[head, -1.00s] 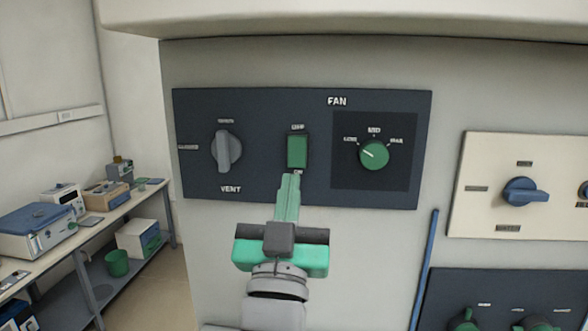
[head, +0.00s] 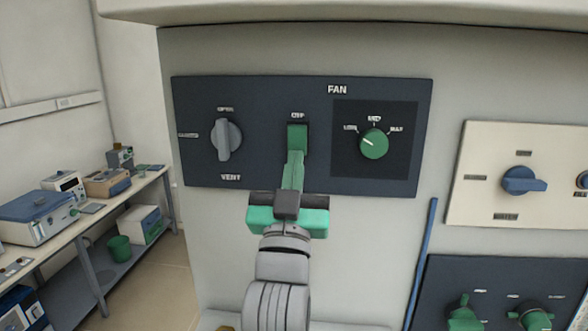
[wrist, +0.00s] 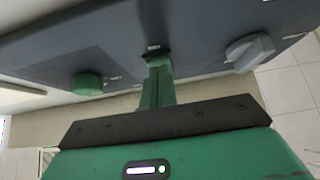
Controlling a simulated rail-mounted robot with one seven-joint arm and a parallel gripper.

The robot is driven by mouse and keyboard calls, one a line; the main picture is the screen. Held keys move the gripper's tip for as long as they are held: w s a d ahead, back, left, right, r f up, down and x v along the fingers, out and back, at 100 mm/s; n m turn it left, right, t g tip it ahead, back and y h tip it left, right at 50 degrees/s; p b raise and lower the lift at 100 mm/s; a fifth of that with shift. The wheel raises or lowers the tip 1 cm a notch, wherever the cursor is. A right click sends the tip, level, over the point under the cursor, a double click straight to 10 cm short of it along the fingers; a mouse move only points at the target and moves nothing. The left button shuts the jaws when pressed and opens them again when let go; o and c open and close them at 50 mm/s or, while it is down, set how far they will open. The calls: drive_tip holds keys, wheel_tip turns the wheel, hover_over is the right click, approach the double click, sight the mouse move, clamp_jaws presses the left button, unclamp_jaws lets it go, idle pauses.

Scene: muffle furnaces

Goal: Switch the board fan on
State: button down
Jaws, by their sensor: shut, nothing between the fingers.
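The dark fan board (head: 265,175) is on the furnace front, with a FAN label. Its green rocker switch (head: 297,134) sits in the middle, under a small label that seems to read OFF. My gripper (head: 295,156) is shut and empty, and its fingertips overlap the lower part of the switch in the head view. The lower half of the switch and the label under it are hidden. In the wrist view my shut fingers (wrist: 158,66) reach up to the board at the switch, which they mostly cover. I cannot tell whether they touch or press it.
A green fan speed knob (head: 374,143) is right of the switch, its mark towards the left. A grey vent knob (head: 226,139) stands upright at left. A cream panel with a blue knob (head: 522,180) is further right. A bench (head: 100,225) with instruments stands at left.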

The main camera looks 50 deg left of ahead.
drive_tip(key=b+v, duration=0.3)
drive_tip(key=v, duration=1)
drive_tip(key=shift+w+f+b, duration=0.15)
drive_tip(key=shift+f+b, duration=0.2)
drive_tip(key=shift+b, duration=0.05)
drive_tip(key=d+r+m+t+h, duration=0.25)
drive_tip(key=d+h, duration=0.35)
drive_tip(key=d, duration=0.5)
drive_tip(key=d+r+m+t+h, duration=0.25)
drive_tip(key=d+h, duration=0.35)
drive_tip(key=d, duration=0.5)
drive_tip(key=d+r+m+t+h, duration=0.2)
drive_tip(key=d+m+h, duration=0.3)
drive_tip(key=d, duration=0.5)
wheel_tip(320, 180, up, 14)
drive_tip(key=n+p, duration=0.1)
drive_tip(key=p, duration=1.2)
drive_tip(key=shift+d+h+p, duration=0.3)
drive_tip(key=c, duration=2.1)
unclamp_jaws()
